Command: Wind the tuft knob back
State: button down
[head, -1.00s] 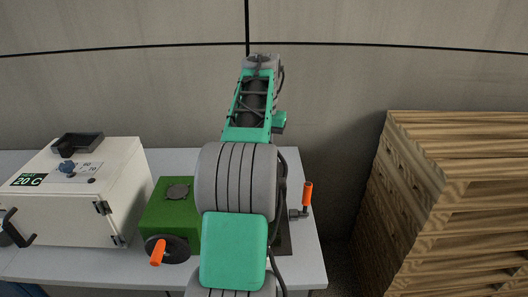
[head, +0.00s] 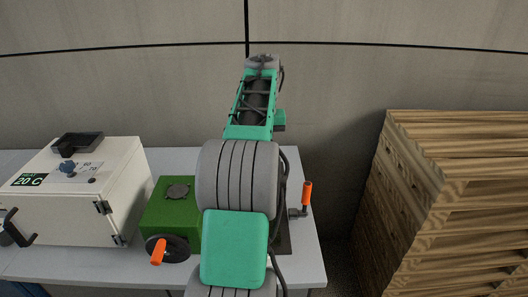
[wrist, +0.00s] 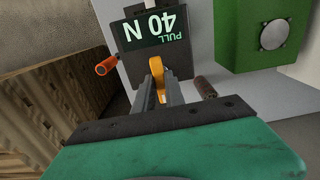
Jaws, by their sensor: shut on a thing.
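A dark tester with a display (wrist: 158,30) reading "PULL 40 N" fills the upper middle of the wrist view, its text upside down. A yellow-orange knob (wrist: 157,66) stands out in front of it, below the display. My gripper (wrist: 157,84) is shut on this knob, with a grey finger on each side. The fingers hide part of the knob, and its exact turn cannot be told. In the head view my arm hides the gripper, the knob and most of the tester.
An orange crank handle (head: 307,193) sticks up at the tester's right. A green box (head: 170,206) with an orange-handled wheel stands left, then a white cabinet (head: 75,215) reading 20 C. All are on a grey table (head: 312,262). Stacked pallets (head: 455,200) stand at right.

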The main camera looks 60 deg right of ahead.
jog(key=c, duration=1.4)
grip_release()
notch_tip(320, 180, up, 8)
jog(key=shift+f+p, duration=0.1)
jog(key=shift+p, duration=0.45)
